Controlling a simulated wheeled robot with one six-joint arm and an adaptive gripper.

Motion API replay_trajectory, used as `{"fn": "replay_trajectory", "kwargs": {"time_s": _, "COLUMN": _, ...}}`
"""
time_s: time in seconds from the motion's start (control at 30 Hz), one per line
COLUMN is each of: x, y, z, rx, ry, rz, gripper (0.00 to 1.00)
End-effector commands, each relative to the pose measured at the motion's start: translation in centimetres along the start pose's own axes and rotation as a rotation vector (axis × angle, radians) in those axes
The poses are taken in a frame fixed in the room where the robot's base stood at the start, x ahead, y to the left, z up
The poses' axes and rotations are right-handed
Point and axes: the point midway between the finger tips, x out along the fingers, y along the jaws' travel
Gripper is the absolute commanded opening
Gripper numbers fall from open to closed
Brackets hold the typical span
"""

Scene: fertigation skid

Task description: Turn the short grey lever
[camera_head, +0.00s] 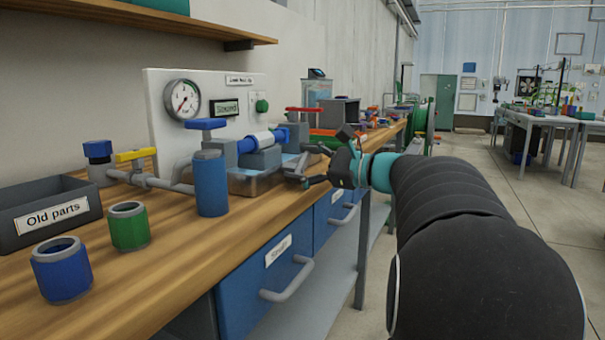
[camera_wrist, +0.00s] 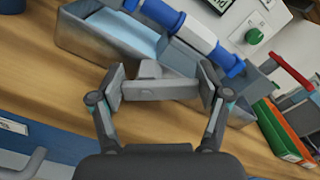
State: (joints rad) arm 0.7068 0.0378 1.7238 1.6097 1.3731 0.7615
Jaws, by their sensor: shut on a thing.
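The short grey lever (camera_wrist: 158,90) shows in the wrist view as a light grey bar in front of a grey metal tray. My gripper (camera_wrist: 161,88) has one finger at each end of the bar and is shut on it. In the head view my gripper (camera_head: 308,165) reaches in from the right at the bench's front edge, beside the tray. The lever is too small and covered to make out in the head view.
The grey tray (camera_wrist: 80,43) sits under a blue and white pipe (camera_wrist: 190,33). A red-handled valve (camera_wrist: 292,70) and green and orange boxes (camera_wrist: 285,132) are close on the right. A blue cylinder (camera_head: 211,185) and open Old parts bin (camera_head: 20,237) stand left.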

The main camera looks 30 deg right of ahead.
Motion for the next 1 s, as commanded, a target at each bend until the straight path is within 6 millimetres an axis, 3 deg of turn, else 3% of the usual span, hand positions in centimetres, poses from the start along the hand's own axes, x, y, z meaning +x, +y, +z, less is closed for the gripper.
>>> {"fn": "replay_trajectory", "kwargs": {"time_s": 0.33, "x": 0.04, "y": 0.26, "z": 0.05, "rx": -0.151, "ry": 0.000, "rz": 0.001, "gripper": 0.41}}
{"fn": "replay_trajectory", "kwargs": {"time_s": 0.87, "x": 0.04, "y": 0.21, "z": 0.19, "rx": -0.178, "ry": 0.000, "rz": 0.001, "gripper": 0.41}}
{"fn": "replay_trajectory", "kwargs": {"time_s": 0.9, "x": 0.04, "y": 0.21, "z": 0.19, "rx": -0.178, "ry": 0.000, "rz": 0.001, "gripper": 0.79}}
{"fn": "replay_trajectory", "kwargs": {"time_s": 1.0, "x": 0.03, "y": 0.20, "z": 0.19, "rx": -0.178, "ry": 0.000, "rz": 0.001, "gripper": 1.00}}
